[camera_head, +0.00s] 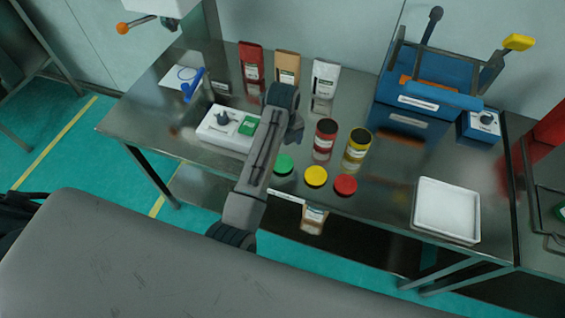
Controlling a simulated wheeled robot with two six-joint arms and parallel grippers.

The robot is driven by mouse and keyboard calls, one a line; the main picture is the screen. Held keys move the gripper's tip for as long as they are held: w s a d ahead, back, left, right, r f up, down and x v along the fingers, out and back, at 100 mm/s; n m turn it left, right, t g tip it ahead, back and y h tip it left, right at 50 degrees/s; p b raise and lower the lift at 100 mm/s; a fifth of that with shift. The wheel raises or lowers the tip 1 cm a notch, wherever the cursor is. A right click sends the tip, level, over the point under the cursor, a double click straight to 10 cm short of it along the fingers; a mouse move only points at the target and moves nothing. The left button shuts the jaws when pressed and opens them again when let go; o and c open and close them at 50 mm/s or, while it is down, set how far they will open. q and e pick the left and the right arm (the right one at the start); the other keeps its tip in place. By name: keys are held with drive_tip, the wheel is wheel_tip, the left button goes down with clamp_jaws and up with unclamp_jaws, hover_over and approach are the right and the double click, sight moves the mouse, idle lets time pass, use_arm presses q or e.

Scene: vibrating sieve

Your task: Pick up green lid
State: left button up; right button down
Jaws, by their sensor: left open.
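The green lid (285,164) lies flat on the metal table, just right of my left arm's forearm, which is close to its left edge. A yellow lid (316,176) and a red lid (345,185) lie to its right in a row. My left gripper (296,132) hangs from the wrist above the table, up the picture from the green lid and apart from it. It is small and dark here; it is open, and I see nothing in it. My right gripper is out of view.
A red jar (325,137) and a yellow jar (357,148) stand right of the gripper. Several pouches (287,68) stand behind. A white tray (446,210) and a blue sieve machine (418,95) are at the right.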

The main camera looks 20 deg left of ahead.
sight(283, 162)
use_arm(q)
wheel_tip(283, 162, down, 3)
drive_tip(key=shift+a+f+p, duration=0.1)
drive_tip(key=shift+f+p, duration=0.1)
drive_tip(key=shift+p, duration=0.15)
drive_tip(key=shift+f+p, duration=0.4)
drive_tip(key=shift+f, duration=0.1)
wheel_tip(283, 162, down, 3)
drive_tip(key=shift+w+f+p, duration=0.1)
drive_tip(key=shift+f+p, duration=0.05)
drive_tip(key=shift+p, duration=0.6)
drive_tip(key=shift+f, duration=0.6)
drive_tip(key=c, duration=1.1)
drive_tip(key=shift+o, duration=0.2)
drive_tip(key=shift+w+r, duration=0.15)
